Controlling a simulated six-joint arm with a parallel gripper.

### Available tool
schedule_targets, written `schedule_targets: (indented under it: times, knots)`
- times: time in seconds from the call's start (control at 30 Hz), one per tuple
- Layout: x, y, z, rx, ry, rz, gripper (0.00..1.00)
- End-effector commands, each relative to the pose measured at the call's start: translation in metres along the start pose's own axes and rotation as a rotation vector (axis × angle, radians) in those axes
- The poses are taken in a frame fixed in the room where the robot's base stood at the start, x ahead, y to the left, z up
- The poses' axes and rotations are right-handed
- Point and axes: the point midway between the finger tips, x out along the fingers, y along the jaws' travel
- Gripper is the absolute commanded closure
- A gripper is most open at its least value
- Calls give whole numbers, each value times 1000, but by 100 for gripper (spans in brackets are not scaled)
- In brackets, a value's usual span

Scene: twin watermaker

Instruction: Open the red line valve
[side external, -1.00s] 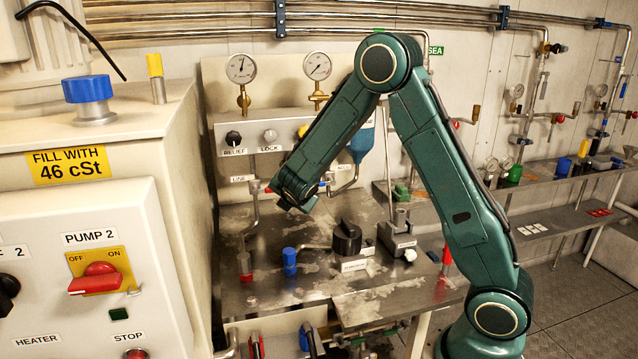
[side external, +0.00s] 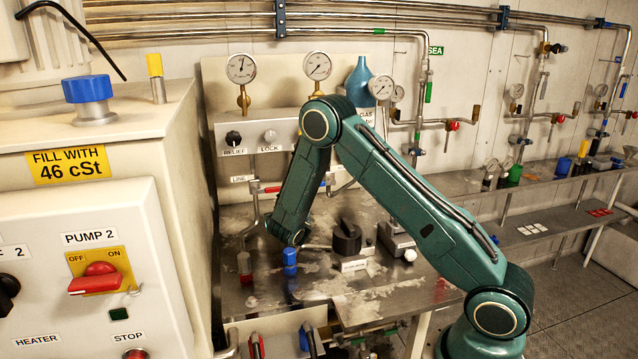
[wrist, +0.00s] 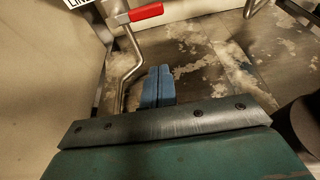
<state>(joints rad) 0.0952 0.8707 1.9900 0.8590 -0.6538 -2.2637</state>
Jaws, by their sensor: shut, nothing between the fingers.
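The red line valve lever (side external: 272,189) lies roughly level, next to the LINE label (side external: 240,179), under the panel. In the wrist view the red handle (wrist: 146,12) is at the top, beside a bent metal pipe (wrist: 128,58). My gripper (side external: 286,236) is low over the bench, below and in front of the lever in the side view. In the wrist view its blue fingers (wrist: 158,76) are together and empty, apart from the red handle.
The gauge panel (side external: 285,130) is behind. A pump cabinet (side external: 90,240) fills the left.

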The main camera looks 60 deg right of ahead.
Motion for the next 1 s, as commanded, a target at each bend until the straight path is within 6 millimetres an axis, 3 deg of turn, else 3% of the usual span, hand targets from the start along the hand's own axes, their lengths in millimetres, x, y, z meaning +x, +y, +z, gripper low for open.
schedule_targets:
  times: [0.27,0.7,1.0]
  knots:
    - [21,-1,0,4,0,-2,100]
    - [74,-1,0,3,0,-1,100]
    - [96,0,5,3,-2,0,100]
